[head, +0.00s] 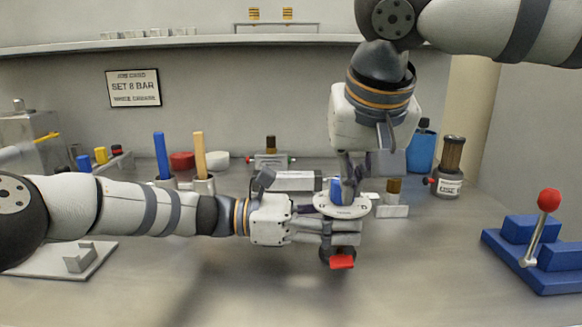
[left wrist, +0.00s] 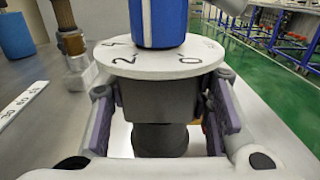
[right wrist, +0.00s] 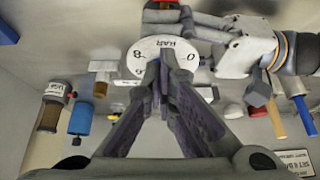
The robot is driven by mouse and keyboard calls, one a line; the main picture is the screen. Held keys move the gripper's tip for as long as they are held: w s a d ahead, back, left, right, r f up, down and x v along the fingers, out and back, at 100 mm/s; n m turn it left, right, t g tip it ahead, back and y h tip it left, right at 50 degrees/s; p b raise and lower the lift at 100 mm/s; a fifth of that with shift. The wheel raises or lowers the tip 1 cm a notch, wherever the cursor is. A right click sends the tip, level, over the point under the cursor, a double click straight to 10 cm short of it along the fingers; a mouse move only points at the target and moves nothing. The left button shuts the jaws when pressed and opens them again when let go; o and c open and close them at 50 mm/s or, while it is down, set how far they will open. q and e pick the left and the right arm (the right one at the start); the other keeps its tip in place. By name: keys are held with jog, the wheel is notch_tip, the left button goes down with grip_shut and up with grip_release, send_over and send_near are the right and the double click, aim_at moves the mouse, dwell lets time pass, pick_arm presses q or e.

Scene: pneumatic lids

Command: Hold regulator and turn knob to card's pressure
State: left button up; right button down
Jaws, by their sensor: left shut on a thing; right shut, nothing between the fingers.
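The regulator has a white numbered dial (head: 326,206), a blue knob (left wrist: 158,22) on top and a dark body (left wrist: 160,103). My left gripper (head: 340,238) is shut around the body below the dial and holds it from the left, with the dial roughly level. A red part shows at the regulator's lower end. My right gripper (right wrist: 160,75) points down at the dial from above, its fingers closed together with nothing between them. The fingers hide the knob in the right wrist view; I cannot tell if they touch it. The card (head: 133,88) on the back wall reads SET 8 BAR.
A blue block with a red-balled lever (head: 540,228) stands at the right. A grey plate with a bracket (head: 62,260) lies front left. The front middle of the bench is clear.

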jog(key=shift+a+f, duration=0.1)
jog(key=shift+a, duration=0.25)
dwell(0.5)
jog(key=shift+s, duration=0.35)
notch_tip(320, 180, up, 6)
dwell(0.3)
jog(key=shift+r, duration=0.2)
notch_tip(320, 180, down, 6)
jog(key=shift+w+d+f, duration=0.15)
jog(key=shift+d, duration=0.2)
